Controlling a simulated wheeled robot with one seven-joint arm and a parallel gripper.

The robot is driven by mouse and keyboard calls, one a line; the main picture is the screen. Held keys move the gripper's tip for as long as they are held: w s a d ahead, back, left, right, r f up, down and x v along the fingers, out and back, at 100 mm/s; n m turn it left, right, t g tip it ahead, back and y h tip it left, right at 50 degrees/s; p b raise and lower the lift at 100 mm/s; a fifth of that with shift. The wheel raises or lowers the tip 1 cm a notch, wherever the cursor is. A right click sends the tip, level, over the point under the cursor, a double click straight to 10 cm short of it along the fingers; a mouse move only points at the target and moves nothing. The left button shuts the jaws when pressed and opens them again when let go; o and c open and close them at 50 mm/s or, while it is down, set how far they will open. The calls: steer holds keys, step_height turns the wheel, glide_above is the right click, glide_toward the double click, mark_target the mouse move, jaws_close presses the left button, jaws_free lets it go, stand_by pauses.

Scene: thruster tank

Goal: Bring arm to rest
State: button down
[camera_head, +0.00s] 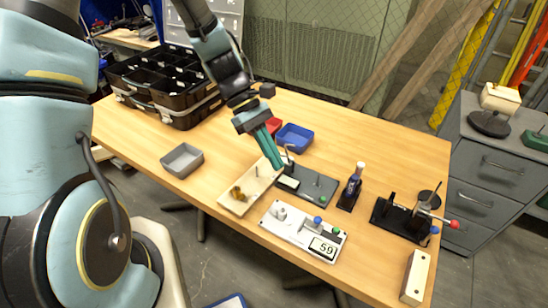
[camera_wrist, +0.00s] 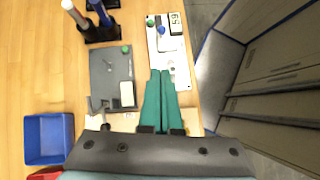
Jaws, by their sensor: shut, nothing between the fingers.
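My gripper (camera_head: 278,163) is shut, with its two long green fingers together and nothing between them. In the head view it reaches down over the table, beside the pale wooden tray and the dark grey plate. In the wrist view the fingers (camera_wrist: 161,75) point toward the white board with the small display. My arm extends from the top of the head view down to the middle of the table. I cannot tell the exact height of the fingertips above the table.
The wooden table (camera_head: 390,150) holds a white board (camera_head: 285,232), a dark plate (camera_head: 316,186), a wooden tray (camera_head: 232,200), a blue bin (camera_head: 295,137), a grey bin (camera_head: 182,160) and a black toolbox (camera_head: 172,100). A black fixture (camera_head: 395,220) stands at the right. A grey drawer cabinet (camera_head: 488,170) stands beyond.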

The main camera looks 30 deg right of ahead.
stand_by(0.3)
steer(key=w+a+r+m+t+y, duration=0.1)
steer(key=w+a+r+t, duration=0.2)
steer(key=a, duration=0.6)
steer(key=w+a+r+m+t, duration=0.2)
steer(key=w+a+r+t, duration=0.1)
steer(key=a, duration=0.6)
steer(key=w+a+r+m+t+y, duration=0.1)
steer(key=w+a+r+m+t, duration=0.1)
steer(key=a, duration=0.8)
steer(key=shift+w+r+t+y, duration=0.35)
steer(key=shift+w+r, duration=0.55)
steer(key=shift+w, duration=0.3)
